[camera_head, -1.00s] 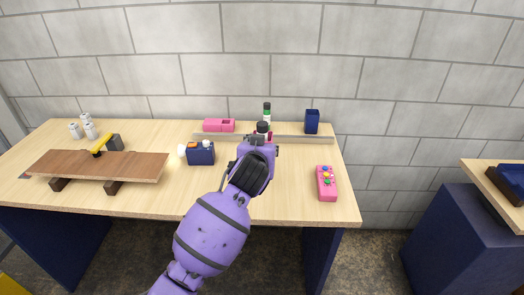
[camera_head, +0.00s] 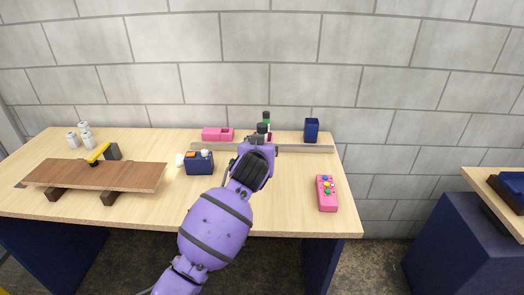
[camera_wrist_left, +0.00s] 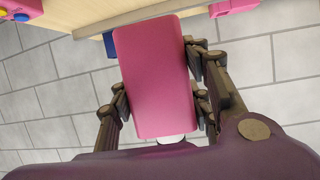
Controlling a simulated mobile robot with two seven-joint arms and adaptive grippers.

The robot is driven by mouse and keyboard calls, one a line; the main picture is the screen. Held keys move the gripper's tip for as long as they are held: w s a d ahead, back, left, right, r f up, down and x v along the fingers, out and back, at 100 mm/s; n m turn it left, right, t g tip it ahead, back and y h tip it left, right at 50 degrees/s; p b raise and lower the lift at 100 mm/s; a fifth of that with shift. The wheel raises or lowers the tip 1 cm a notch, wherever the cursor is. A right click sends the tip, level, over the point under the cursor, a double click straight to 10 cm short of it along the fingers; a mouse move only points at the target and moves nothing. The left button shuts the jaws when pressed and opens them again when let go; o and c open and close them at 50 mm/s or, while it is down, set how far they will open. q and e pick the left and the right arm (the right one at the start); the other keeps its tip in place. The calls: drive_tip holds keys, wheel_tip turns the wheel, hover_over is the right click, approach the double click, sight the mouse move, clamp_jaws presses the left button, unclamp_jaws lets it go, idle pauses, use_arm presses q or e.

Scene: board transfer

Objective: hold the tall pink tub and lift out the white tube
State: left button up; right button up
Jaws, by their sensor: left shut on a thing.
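The tall pink tub (camera_wrist_left: 155,75) lies between the fingers of my left gripper (camera_wrist_left: 158,95) in the left wrist view. The gripper is shut on it, with fingers along both sides. A small white piece (camera_wrist_left: 172,138) shows at the tub's edge nearest the wrist; it may be the white tube, but most of it is hidden. In the head view my left gripper (camera_head: 260,138) is over the back part of the table and hides nearly all of the tub. My right gripper is out of view.
The table (camera_head: 285,205) carries a grey rail (camera_head: 305,149), a green-topped bottle (camera_head: 267,117), a navy container (camera_head: 311,130), a pink box (camera_head: 217,134), a navy device (camera_head: 199,163), a pink button box (camera_head: 326,193) and a wooden board (camera_head: 95,176). Front right is mostly clear.

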use_arm(q)
drive_tip(key=shift+f+b, duration=0.7)
drive_tip(key=shift+f, duration=1.95)
drive_tip(key=shift+f+b, duration=1.25)
drive_tip(key=shift+f, duration=2.6)
drive_tip(key=o, duration=1.2)
drive_tip(key=shift+r, duration=0.15)
drive_tip(key=shift+o, duration=0.2)
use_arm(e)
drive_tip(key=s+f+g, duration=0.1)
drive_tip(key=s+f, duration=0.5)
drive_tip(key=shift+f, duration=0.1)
use_arm(q)
drive_tip(key=c, duration=1.1)
